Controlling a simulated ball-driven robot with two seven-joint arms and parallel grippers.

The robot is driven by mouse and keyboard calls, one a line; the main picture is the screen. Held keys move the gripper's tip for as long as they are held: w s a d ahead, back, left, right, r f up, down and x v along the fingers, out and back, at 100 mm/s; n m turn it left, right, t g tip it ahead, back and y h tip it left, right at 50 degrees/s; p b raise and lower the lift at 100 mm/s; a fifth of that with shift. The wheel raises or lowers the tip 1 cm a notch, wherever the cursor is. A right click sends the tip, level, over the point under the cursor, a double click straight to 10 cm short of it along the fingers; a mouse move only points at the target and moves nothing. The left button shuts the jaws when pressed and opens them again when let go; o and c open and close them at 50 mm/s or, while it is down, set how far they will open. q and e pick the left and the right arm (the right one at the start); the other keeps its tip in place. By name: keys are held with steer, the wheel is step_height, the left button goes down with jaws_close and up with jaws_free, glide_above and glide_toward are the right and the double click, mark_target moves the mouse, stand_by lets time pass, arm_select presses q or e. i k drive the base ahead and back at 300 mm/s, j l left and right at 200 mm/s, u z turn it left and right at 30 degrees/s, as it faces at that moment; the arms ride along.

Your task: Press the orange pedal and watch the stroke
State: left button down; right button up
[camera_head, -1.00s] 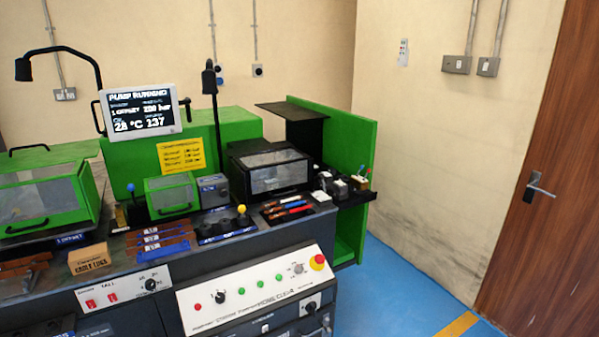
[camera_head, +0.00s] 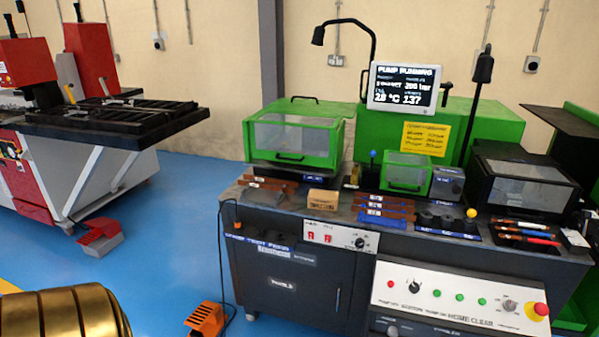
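The orange pedal (camera_head: 207,319) lies on the blue floor at the front left of the busbar bender, with a dark cable running up to the bench. The bender is a dark cabinet (camera_head: 290,290) with green guarded stations (camera_head: 295,133) on top. A screen (camera_head: 404,87) above it reads PUMP RUNNING, 200 bar, 28 °C and 137. Neither of my grippers is in view. A ribbed gold part at the bottom left is unclear to me.
A red and white machine (camera_head: 85,120) with a black table stands at the left; another red pedal (camera_head: 99,236) lies by it. Blue floor (camera_head: 180,215) is clear between the machines. A red emergency button (camera_head: 537,311) is on the front panel.

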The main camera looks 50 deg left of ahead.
mark_target(200, 316)
steer(key=u, duration=2.3)
steer(key=i+z, duration=0.2)
steer(key=i, duration=0.5)
steer(key=i+z, duration=0.2)
steer(key=i, duration=0.5)
steer(key=i+j+z, duration=0.2)
steer(key=i, duration=0.5)
